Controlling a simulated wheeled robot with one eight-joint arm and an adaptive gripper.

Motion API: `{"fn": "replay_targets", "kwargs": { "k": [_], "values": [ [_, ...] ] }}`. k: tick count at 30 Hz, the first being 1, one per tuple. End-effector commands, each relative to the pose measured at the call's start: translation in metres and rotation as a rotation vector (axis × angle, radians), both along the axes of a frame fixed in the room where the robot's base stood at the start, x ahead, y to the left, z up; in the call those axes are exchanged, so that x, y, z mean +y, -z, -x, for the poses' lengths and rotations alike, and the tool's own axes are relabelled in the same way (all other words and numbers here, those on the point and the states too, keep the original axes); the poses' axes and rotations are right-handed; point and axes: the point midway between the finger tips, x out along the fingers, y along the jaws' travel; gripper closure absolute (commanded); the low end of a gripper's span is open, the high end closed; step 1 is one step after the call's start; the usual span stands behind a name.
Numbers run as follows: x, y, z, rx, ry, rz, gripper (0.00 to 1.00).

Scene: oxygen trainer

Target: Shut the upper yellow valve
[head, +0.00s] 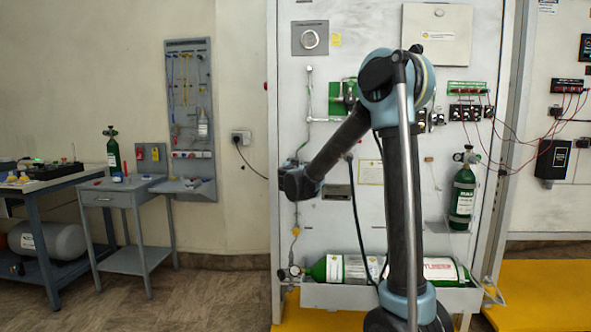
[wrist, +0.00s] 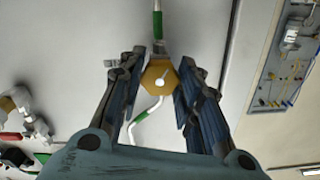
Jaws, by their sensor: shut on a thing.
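The yellow hexagonal valve (wrist: 160,77) sits in the middle of the wrist view, with a small pale stem at its centre. A thin pipe with green bands (wrist: 157,25) runs above and below it. My gripper (wrist: 160,76) has one dark finger on each side of the valve and is shut on it. In the head view my arm's end is at the left side of the white panel (head: 355,90). It hides the valve and the fingers there. A smaller yellow fitting (head: 296,232) shows lower on the panel.
A green cylinder (head: 334,269) lies on a shelf at the panel's foot, and another green cylinder (head: 463,196) stands at the right. Red wires hang at the right.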

Motion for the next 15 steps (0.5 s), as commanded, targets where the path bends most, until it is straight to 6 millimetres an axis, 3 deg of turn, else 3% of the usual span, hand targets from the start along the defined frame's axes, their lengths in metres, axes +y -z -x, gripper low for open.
{"fn": "replay_targets", "kwargs": {
  "k": [6, 15],
  "values": [
    [-0.0010, 0.0001, -0.0003, -0.005, 0.002, -0.125, 0.92],
    [-0.0015, 0.0001, -0.0002, -0.005, 0.003, -0.151, 0.92]
  ]
}}
